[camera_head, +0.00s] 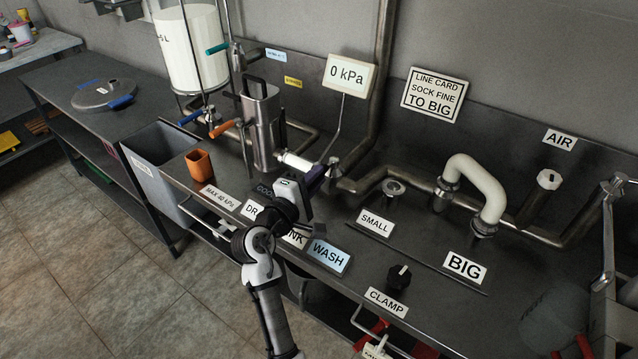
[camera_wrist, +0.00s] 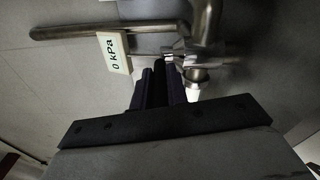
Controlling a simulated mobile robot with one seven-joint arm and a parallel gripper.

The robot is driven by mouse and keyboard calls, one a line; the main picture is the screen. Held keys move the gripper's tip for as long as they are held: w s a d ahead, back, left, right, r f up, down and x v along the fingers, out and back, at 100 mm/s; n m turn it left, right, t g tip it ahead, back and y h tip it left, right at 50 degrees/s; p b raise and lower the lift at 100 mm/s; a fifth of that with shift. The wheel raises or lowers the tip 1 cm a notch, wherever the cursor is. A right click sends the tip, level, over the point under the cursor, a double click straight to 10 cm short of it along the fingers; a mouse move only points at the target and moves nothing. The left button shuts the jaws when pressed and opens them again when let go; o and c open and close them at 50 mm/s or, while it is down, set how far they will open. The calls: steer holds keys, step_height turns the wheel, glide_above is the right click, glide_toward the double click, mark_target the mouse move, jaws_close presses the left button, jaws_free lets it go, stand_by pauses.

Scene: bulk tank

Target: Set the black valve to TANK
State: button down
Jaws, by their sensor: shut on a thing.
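My gripper (camera_head: 317,174) reaches over the steel bench to the pipework below the 0 kPa sign. Its dark fingers (camera_wrist: 163,82) are shut on a dark part, apparently the black valve's handle, beside a metal pipe fitting (camera_wrist: 182,57). The fingers and wrist hide most of the valve, so its pointing direction cannot be told. The TANK label (camera_head: 296,238) is partly covered by my arm, with only "NK" showing. The drain label (camera_head: 250,210), showing "DR", is to its left, and the blue WASH label (camera_head: 328,256) is to its right.
The 0 kPa sign (camera_head: 349,75) stands on a thin stem close behind my gripper. A steel canister (camera_head: 262,125) and an orange cup (camera_head: 198,164) are to the left. A black knob (camera_head: 398,276) sits by the CLAMP label. A white curved pipe (camera_head: 474,180) stands right.

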steer(key=shift+w+a+r+h, duration=0.1)
steer(key=shift+w+a+h, duration=0.1)
steer(key=shift+h, duration=0.1)
steer(key=c, duration=1.4)
jaws_free()
steer(key=shift+s, duration=0.1)
steer(key=b+v, duration=0.2)
steer(key=v, duration=1.1)
steer(key=shift+s+a+r+b, duration=0.15)
steer(key=shift+s+a+b, duration=0.1)
steer(key=shift+b, duration=0.15)
